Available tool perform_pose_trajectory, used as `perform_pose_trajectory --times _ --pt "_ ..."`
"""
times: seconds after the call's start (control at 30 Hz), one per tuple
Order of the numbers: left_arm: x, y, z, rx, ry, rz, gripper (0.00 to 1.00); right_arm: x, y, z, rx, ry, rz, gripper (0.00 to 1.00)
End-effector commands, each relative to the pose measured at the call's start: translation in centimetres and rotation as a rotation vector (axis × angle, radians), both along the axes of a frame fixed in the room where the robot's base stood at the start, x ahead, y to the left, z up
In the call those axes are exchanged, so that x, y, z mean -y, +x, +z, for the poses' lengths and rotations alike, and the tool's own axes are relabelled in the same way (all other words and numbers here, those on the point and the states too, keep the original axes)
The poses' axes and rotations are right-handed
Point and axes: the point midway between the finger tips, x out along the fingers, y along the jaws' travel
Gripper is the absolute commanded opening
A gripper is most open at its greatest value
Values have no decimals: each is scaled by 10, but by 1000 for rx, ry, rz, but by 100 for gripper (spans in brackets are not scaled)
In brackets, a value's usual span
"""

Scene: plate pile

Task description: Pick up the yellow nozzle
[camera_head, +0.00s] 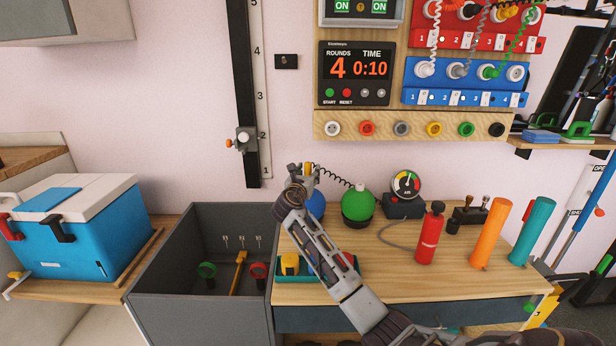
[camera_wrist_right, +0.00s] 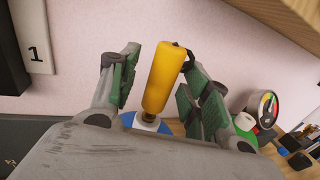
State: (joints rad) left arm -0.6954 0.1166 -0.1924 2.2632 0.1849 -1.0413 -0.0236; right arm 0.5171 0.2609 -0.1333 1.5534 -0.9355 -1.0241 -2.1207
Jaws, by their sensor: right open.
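The yellow nozzle (camera_wrist_right: 163,78) stands upright, slightly tilted in the right wrist view, on a dark stem above a white and blue base (camera_wrist_right: 146,123). In the head view only a bit of the yellow nozzle (camera_head: 308,168) shows beside my right gripper (camera_head: 300,172), above a blue ball (camera_head: 316,204). My right gripper is open, with its green-padded fingers on either side of the nozzle; the left finger stands apart from it. Whether the right finger touches it, I cannot tell. My left gripper is not in view.
A green ball (camera_head: 357,204) with a coiled black cord stands close to the right of the blue one. A gauge (camera_head: 406,184), a red cylinder (camera_head: 429,236) and orange and teal cylinders stand further right. A grey open bin (camera_head: 160,262) is at left. A wall board hangs behind.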

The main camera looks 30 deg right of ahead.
Motion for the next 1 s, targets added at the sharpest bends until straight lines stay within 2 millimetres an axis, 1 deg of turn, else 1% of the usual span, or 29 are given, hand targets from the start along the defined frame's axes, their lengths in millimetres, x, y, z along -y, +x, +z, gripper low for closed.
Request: perform_pose_trajectory --times 0.43,0.47,0.8,0.83,1.0 --pt "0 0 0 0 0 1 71 0 0 0 0 0 0 48" --pt "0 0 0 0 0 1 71 0 0 0 0 0 0 45" --pt "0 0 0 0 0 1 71 0 0 0 0 0 0 1" --pt "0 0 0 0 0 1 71 0 0 0 0 0 0 0" --pt "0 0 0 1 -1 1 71 0 0 1 0 0 0 0"
